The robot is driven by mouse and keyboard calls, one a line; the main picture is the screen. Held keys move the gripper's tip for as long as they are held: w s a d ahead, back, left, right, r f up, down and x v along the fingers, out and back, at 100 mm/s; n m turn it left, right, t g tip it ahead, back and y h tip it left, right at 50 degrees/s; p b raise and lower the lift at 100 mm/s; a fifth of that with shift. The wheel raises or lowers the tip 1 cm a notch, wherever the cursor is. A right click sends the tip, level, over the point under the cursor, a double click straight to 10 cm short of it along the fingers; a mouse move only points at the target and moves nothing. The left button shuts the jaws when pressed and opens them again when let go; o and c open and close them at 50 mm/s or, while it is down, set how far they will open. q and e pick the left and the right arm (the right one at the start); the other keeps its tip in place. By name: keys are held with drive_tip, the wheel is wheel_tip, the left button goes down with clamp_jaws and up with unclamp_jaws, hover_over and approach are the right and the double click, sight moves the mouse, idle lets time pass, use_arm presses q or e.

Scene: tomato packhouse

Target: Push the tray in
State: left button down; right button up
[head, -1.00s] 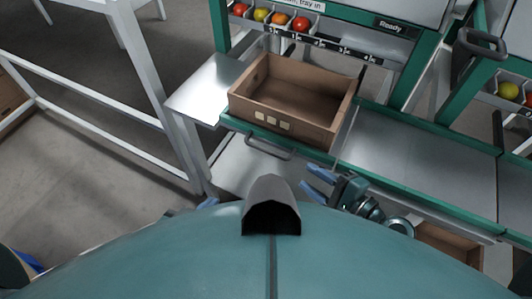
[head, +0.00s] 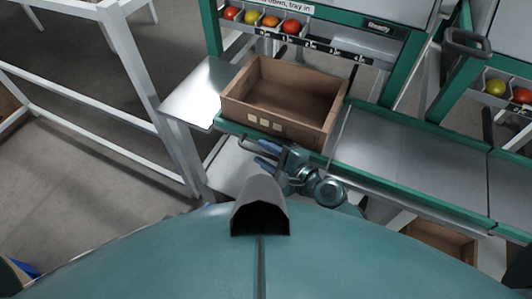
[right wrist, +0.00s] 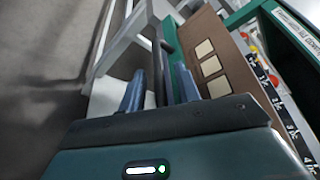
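The tray (head: 228,126) is a metal slide with a green front edge and a dark bar handle (head: 247,145), standing out from the green station. A brown wooden crate (head: 317,138) with pale square labels sits on it. My right gripper (head: 264,156) is at the tray's front, by the handle and below the crate. In the right wrist view its two blue fingers (right wrist: 160,92) are apart, and the dark handle bar (right wrist: 158,62) shows between them. Whether they touch it cannot be told. My left gripper is not in view.
A white-framed table (head: 150,95) stands at the left, with a metal side plate (head: 205,92) beside the tray. A metal conveyor surface (head: 410,155) runs to the right. Tomatoes (head: 270,20) lie in bins behind the crate. Another wooden crate (head: 440,243) is low at right.

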drive_tip(key=shift+c, duration=0.5)
clamp_jaws()
